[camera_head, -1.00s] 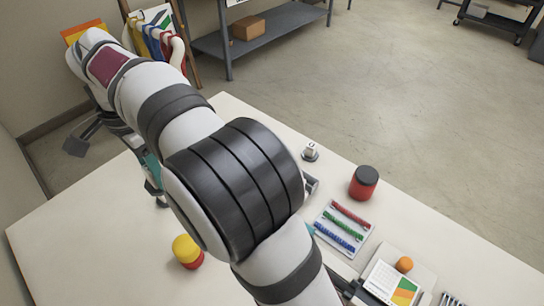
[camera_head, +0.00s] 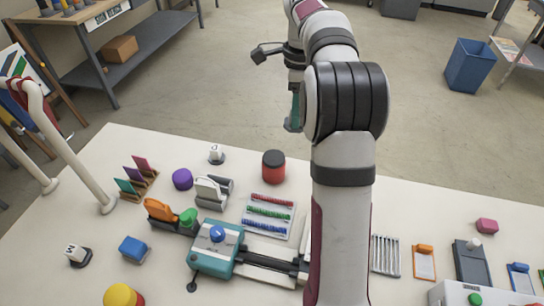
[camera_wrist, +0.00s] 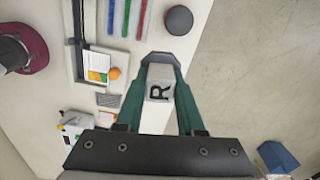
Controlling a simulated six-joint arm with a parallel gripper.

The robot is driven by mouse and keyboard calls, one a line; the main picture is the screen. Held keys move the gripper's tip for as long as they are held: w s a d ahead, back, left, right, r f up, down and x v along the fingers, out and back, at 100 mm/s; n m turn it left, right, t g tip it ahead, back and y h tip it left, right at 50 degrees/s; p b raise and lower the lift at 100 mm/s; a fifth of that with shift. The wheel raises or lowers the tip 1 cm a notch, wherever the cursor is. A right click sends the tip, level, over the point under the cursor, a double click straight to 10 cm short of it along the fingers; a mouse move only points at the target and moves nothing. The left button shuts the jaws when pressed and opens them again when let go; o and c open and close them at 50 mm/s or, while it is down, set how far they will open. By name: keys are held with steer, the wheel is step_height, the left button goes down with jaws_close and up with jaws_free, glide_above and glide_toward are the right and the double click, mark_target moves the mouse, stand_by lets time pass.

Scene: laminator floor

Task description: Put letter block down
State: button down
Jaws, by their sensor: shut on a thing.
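A white letter block marked R (camera_wrist: 159,92), with a dark grey base, is between the teal fingers of my gripper (camera_wrist: 161,80) in the wrist view. My gripper is shut on it. In the head view my gripper (camera_head: 294,112) hangs beyond the table's far edge in the picture, pointing down; the block there is too small and covered to make out.
The white table (camera_head: 118,150) is crowded: a red jar (camera_head: 273,167), an abacus-like bead frame (camera_head: 268,215), a purple knob (camera_head: 182,179), a teal device (camera_head: 215,260) and a blue block (camera_head: 134,248). A blue bin (camera_head: 469,66) stands on the floor. Bare table shows right of the red jar.

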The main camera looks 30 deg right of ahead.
steer(key=s+d+m, duration=0.2)
steer(key=s+d, duration=0.1)
steer(key=d, duration=0.2)
glide_above(274, 157)
step_height(274, 157, down, 12)
steer(key=shift+s+d+r, duration=0.1)
steer(key=shift+w+f, duration=0.2)
steer(key=shift+f, duration=1.9)
steer(key=shift+f, duration=0.1)
steer(key=c, duration=0.5)
jaws_free()
